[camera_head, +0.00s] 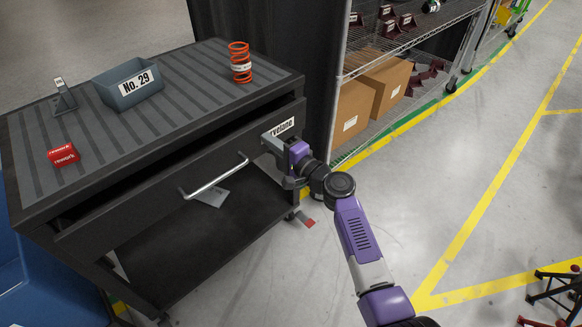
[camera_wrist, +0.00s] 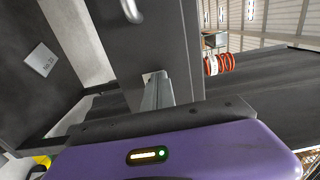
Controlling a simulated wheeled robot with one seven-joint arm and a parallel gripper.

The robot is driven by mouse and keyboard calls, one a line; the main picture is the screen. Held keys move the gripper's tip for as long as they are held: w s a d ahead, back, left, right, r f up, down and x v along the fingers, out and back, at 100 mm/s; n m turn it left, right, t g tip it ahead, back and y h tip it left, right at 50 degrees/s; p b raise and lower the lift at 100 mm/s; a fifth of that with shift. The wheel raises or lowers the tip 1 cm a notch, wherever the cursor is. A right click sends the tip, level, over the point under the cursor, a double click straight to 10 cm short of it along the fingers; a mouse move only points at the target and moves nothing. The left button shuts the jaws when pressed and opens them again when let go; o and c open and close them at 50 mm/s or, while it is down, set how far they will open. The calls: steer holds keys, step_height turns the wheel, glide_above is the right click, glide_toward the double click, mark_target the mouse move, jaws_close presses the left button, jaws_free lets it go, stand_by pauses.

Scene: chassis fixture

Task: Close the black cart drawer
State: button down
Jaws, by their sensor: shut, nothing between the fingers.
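The black cart (camera_head: 22,200) stands at the left of the head view. Its black drawer (camera_head: 135,205) is pulled out a little, with a dark gap between the drawer front and the cart top. A silver bar handle (camera_head: 215,178) is on the drawer front; part of it shows in the wrist view (camera_wrist: 131,10). My gripper (camera_head: 270,143) is shut and empty at the right end of the drawer front, by a white label. In the wrist view the gripper (camera_wrist: 155,80) points at the drawer front (camera_wrist: 150,45); I cannot tell if it touches.
On the cart top are a grey bin (camera_head: 128,88) marked No. 29, an orange spring (camera_head: 240,62), a red block (camera_head: 63,155) and a grey bracket (camera_head: 63,98). A wire shelf (camera_head: 400,95) with cardboard boxes (camera_head: 385,82) stands behind right. The floor at right is mostly clear.

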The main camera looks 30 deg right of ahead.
mark_target(257, 131)
steer(key=b+x, duration=0.2)
steer(key=x, duration=0.3)
steer(key=shift+f+b, duration=0.15)
steer(key=shift+b, duration=0.15)
steer(key=shift+w+a+r, duration=0.15)
steer(key=shift+w+r, duration=0.1)
steer(key=shift+r, duration=0.15)
steer(key=shift+f, duration=0.1)
